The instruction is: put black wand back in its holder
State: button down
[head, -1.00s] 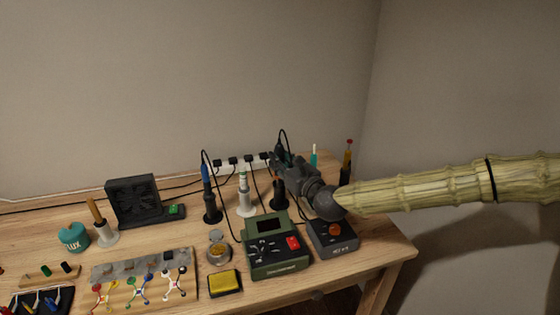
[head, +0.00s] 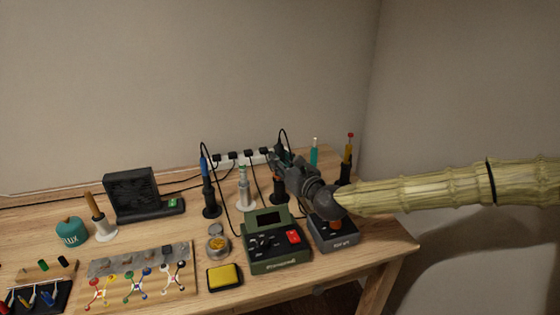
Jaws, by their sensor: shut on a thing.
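My gripper (head: 282,165) is at the back right of the bench, shut on the black wand (head: 283,149). The wand's dark top and its looping black cable show above my gripper; most of its body is hidden behind my fingers. Below my gripper stands a black holder (head: 279,198) with an orange part (head: 278,182) at its top. The wand looks roughly upright over this holder. I cannot tell whether its lower end is inside or just above it.
A green control station (head: 272,252) and a dark grey box (head: 338,240) stand in front. A white holder (head: 245,201) and a blue-handled iron (head: 206,168) in a black stand are to the left. A power strip (head: 225,160) lies behind; bottles (head: 347,150) stand at right.

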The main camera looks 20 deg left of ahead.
jog(key=shift+f, duration=0.15)
jog(key=c, duration=0.5)
grip_release()
dwell(0.4)
jog(key=shift+r+p, duration=2.25)
jog(key=shift+r, duration=3.25)
